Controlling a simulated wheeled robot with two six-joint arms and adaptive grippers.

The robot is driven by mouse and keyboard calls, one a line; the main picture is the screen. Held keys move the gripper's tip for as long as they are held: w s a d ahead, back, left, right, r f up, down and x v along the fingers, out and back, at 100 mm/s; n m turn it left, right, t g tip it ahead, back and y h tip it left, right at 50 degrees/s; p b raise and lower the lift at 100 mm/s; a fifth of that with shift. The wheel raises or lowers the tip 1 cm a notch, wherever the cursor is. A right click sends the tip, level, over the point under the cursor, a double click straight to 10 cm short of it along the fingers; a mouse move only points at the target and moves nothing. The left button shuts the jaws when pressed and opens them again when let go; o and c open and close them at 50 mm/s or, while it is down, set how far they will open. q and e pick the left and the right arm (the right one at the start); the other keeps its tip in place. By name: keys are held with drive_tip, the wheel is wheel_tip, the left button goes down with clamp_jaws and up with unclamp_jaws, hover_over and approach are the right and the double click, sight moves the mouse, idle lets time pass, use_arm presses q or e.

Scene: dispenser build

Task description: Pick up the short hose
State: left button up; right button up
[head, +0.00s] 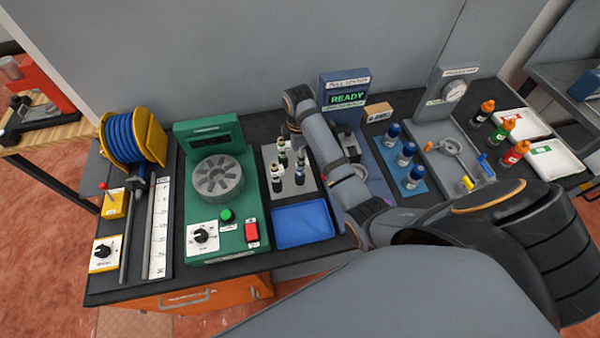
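I cannot make out a separate short hose. A blue hose (122,138) is wound on a yellow reel (157,136) at the back left of the bench. My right arm comes in from the right and folds up over the middle of the bench, its wrist near the "READY" station (345,84). The gripper end is mostly hidden behind the forearm. Dark parts beside the forearm may be its fingers or part of the station, so its opening and any held thing cannot be told. My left gripper is not in view.
A green machine (219,222) with a grey rotor stands left of centre. Beside it are a blue tray (303,224) and a rack of small bottles (281,169). Blue-capped bottles (405,154), a gauge stand (439,103) and white trays (555,160) fill the right side.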

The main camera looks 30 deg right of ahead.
drive_tip(key=shift+w+d+f+p, duration=0.1)
drive_tip(key=shift+w+f+p, duration=0.1)
drive_tip(key=shift+f+p, duration=0.6)
drive_tip(key=f, duration=0.3)
drive_tip(key=shift+s+p, duration=0.2)
drive_tip(key=shift+p, duration=0.15)
drive_tip(key=shift+d+f, duration=0.1)
drive_tip(key=shift+f, duration=0.45)
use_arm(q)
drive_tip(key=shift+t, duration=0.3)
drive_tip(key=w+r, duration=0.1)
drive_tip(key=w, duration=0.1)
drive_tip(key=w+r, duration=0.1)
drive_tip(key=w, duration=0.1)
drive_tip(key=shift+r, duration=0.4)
use_arm(e)
clamp_jaws()
drive_tip(key=shift+w, duration=0.1)
